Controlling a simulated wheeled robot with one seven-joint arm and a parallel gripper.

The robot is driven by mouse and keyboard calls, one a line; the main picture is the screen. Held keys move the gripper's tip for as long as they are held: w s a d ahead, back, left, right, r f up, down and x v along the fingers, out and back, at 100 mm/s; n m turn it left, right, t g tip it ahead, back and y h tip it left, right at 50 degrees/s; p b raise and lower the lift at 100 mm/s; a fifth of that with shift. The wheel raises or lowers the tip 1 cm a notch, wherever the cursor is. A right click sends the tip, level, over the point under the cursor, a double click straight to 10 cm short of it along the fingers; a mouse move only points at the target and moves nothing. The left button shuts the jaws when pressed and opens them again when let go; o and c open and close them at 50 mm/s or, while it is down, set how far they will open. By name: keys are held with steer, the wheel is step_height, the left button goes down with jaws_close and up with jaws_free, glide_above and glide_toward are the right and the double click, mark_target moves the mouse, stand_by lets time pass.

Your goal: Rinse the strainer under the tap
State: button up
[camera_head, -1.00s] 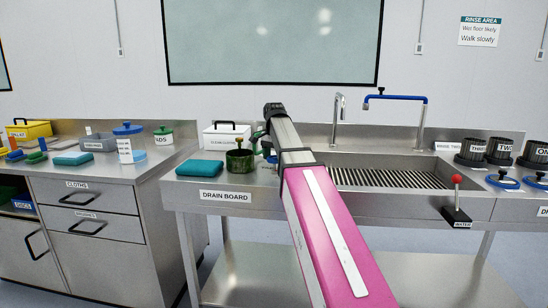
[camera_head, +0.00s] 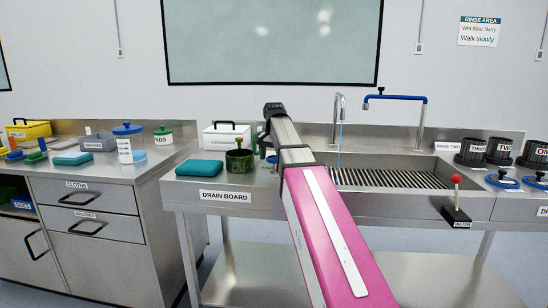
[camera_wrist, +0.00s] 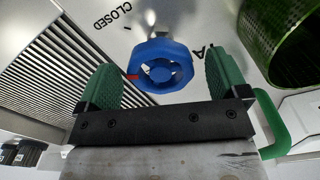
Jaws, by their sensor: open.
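A blue knob with a red mark (camera_wrist: 160,68) sits between the green fingers of my gripper (camera_wrist: 158,78) in the wrist view, beside a "CLOSED" label. My gripper is open around the knob, with gaps at its sides. The silver tap (camera_head: 338,104) runs a thin blue stream of water (camera_head: 339,145) into the ridged sink (camera_head: 400,179). A dark green round vessel (camera_head: 239,162), perhaps the strainer, stands on the drain board left of my gripper. My arm hides part of the board.
A teal cloth (camera_head: 200,168) and a white box (camera_head: 226,136) are near the green vessel. A red-topped lever labelled "WATER" (camera_head: 457,200) is at the sink's front. A blue pipe (camera_head: 400,98) arches behind the sink. Black cups (camera_head: 499,150) stand at right.

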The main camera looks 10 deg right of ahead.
step_height(320, 180, up, 11)
stand_by(0.6)
steer(key=shift+f, duration=0.1)
